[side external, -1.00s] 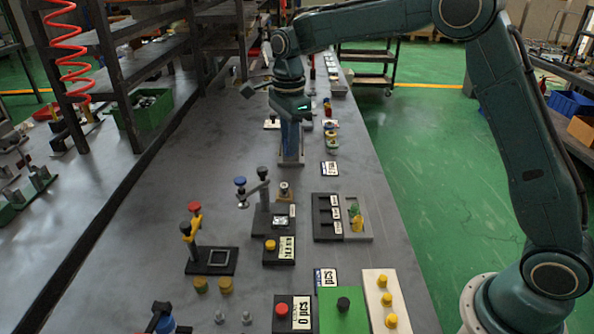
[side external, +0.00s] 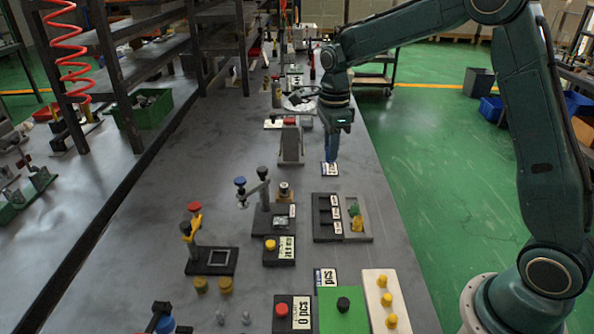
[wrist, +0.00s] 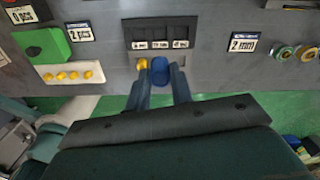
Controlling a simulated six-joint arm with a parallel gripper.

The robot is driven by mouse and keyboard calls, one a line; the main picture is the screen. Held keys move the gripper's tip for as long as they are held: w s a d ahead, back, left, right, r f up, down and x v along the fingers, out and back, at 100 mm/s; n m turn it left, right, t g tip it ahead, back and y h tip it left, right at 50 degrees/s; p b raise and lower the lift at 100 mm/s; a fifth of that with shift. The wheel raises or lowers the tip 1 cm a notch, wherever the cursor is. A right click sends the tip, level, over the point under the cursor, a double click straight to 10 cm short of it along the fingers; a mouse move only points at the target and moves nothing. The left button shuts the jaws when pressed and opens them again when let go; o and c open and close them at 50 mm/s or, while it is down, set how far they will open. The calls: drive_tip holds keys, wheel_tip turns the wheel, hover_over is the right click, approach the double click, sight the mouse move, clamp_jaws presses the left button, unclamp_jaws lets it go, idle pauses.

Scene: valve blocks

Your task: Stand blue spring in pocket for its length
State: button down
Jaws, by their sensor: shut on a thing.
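My gripper (wrist: 159,75) is shut on the blue spring (wrist: 160,70), a blue cylinder that shows between the fingers in the wrist view. In the side external view my gripper (side external: 332,155) points down above the bench, behind the pocket block; the spring cannot be told from the blue fingers there. The black pocket block (side external: 316,238) has three dark pockets in a row, each with a white label beside it. It also shows ahead of the fingers in the wrist view (wrist: 128,31). The label numbers are too small to read.
A grey tray (side external: 362,238) with yellow and green pieces adjoins the block. A grey stand (side external: 291,147) is left of my gripper. A black lever fixture (side external: 270,228) stands left of the block. A label card (side external: 329,169) lies near my gripper.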

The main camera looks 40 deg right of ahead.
wheel_tip(320, 180, down, 18)
drive_tip(key=shift+r, duration=0.2)
idle(0.7)
drive_tip(key=shift+f, duration=0.1)
drive_tip(key=c, duration=1.2)
unclamp_jaws()
drive_tip(key=shift+c, duration=0.2)
wheel_tip(320, 180, up, 12)
drive_tip(key=shift+r, duration=0.15)
